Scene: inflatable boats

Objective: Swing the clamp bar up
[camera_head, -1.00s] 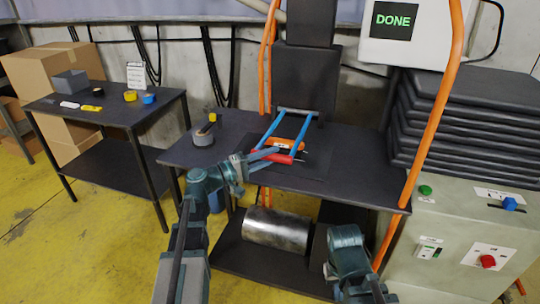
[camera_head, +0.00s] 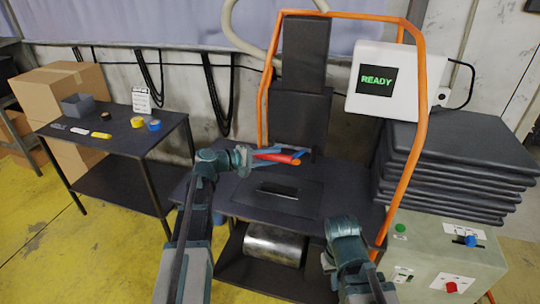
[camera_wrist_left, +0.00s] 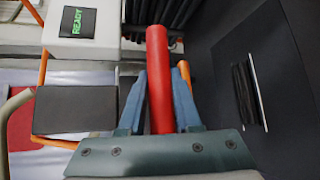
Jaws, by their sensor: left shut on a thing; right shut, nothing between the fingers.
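The red handle (camera_head: 280,158) of the clamp bar is above the rear of the dark workbench (camera_head: 335,187) in the head view. My left gripper (camera_head: 270,156) is shut on it. In the left wrist view the red handle (camera_wrist_left: 159,80) stands between my two blue fingers (camera_wrist_left: 159,105). The clamp bar's side arms are largely hidden or seen edge-on. A dark slotted strip (camera_head: 279,189) lies uncovered on the bench plate; it also shows in the wrist view (camera_wrist_left: 243,94). My right arm is low at the front, with its gripper (camera_head: 342,275) shut and empty.
An orange tube frame (camera_head: 414,150) surrounds the bench. A white box (camera_head: 391,82) with a screen reading READY hangs at right, above stacked black pads (camera_head: 455,165) and a control cabinet (camera_head: 440,262). A side table (camera_head: 110,137) with tape rolls stands left. A metal roll (camera_head: 272,245) lies below.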

